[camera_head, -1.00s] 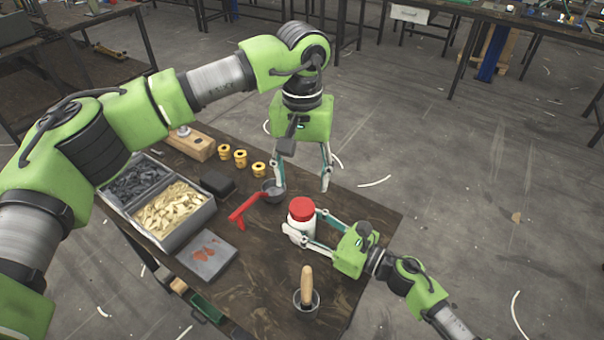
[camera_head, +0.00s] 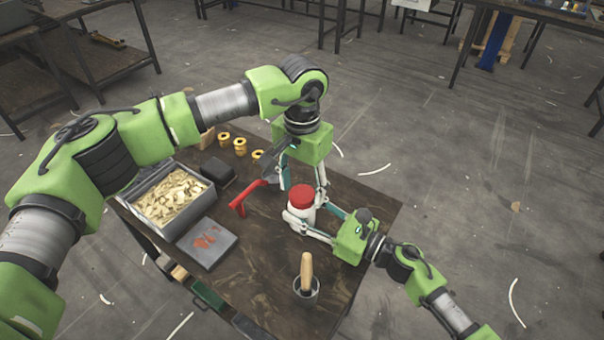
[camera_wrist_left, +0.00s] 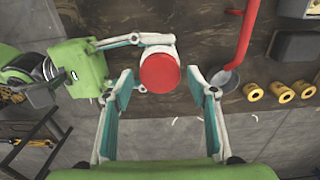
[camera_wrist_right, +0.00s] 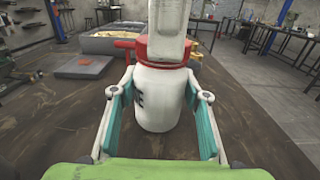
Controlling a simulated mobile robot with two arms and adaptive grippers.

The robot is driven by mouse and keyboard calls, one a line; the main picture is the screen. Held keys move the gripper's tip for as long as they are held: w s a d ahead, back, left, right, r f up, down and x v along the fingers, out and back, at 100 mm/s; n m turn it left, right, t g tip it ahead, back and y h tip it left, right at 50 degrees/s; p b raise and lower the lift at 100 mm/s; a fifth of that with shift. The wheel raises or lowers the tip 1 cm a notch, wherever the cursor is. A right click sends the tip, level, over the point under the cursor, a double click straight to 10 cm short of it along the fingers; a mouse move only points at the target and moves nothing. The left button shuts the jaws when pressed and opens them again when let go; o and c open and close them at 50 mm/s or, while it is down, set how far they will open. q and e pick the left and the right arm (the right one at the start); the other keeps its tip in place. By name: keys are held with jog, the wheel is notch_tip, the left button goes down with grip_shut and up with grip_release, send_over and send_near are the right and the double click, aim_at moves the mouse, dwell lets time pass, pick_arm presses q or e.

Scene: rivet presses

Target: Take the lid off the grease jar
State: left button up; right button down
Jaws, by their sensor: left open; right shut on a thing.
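The grease jar (camera_head: 297,217) is white with a red lid (camera_head: 301,195) and stands upright on the table. The lid is on the jar. My right gripper (camera_head: 308,219) is shut on the white jar body from the right; the right wrist view shows the jar (camera_wrist_right: 158,97) between its fingers. In the left wrist view the lid (camera_wrist_left: 159,72) lies between and beyond the open left fingers (camera_wrist_left: 163,85). In the right wrist view a pale finger hides part of the lid (camera_wrist_right: 141,50).
A cup with a wooden-handled tool (camera_head: 306,270) stands in front. A bin of pale parts (camera_head: 150,203), a grey pad (camera_head: 205,245) and yellow rings (camera_head: 239,146) are at left.

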pick_arm(q)
jog(key=shift+f, duration=0.4)
